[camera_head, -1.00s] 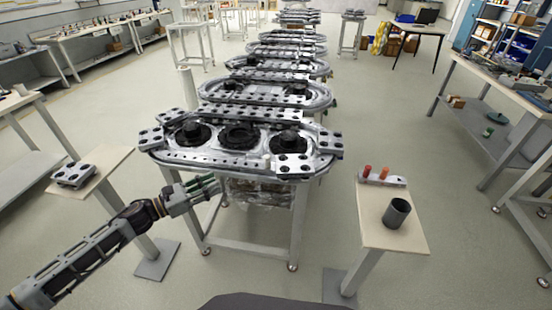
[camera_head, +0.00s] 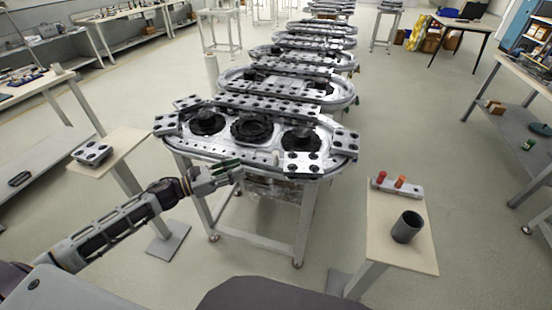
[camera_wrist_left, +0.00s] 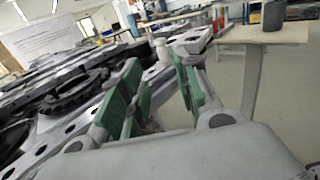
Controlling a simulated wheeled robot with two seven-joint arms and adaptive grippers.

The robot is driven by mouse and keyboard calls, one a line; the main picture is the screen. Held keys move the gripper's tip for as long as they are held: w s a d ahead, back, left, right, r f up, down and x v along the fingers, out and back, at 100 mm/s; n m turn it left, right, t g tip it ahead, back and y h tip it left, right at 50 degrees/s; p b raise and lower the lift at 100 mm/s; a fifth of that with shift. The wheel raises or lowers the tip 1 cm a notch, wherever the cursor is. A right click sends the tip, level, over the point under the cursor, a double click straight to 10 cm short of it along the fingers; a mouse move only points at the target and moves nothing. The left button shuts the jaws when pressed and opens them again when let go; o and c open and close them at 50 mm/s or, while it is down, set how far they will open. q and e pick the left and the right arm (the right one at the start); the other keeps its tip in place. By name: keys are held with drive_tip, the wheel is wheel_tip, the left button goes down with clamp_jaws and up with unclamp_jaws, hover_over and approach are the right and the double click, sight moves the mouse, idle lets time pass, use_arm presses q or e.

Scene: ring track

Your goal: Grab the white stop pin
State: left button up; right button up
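The white stop pin (camera_head: 276,159) is a small pale stub at the near edge of the front ring track (camera_head: 185,150). In the left wrist view a small white upright pin (camera_wrist_left: 161,49) stands beyond the fingers. My left gripper (camera_head: 238,168) is at the near edge of that track, left of the pin and apart from it. In the left wrist view my left gripper (camera_wrist_left: 160,95) has its two green-padded fingers spread with nothing held between them. My right gripper is out of view.
The track carries dark round parts (camera_head: 252,128) and drilled plates (camera_head: 303,162). A right side stand (camera_head: 392,250) holds a dark cup (camera_head: 407,227) and a block with red pins (camera_head: 397,187). A left stand (camera_head: 124,145) holds a drilled block (camera_head: 92,153).

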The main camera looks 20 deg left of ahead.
use_arm(q)
approach(276, 160)
drive_tip(key=shift+w+r, duration=0.55)
drive_tip(key=shift+w, duration=0.35)
drive_tip(key=shift+w+d+p, duration=0.35)
drive_tip(key=shift+w+d, duration=0.05)
drive_tip(key=shift+d, duration=0.05)
drive_tip(key=shift+w+d, duration=0.45)
drive_tip(key=shift+d, duration=0.15)
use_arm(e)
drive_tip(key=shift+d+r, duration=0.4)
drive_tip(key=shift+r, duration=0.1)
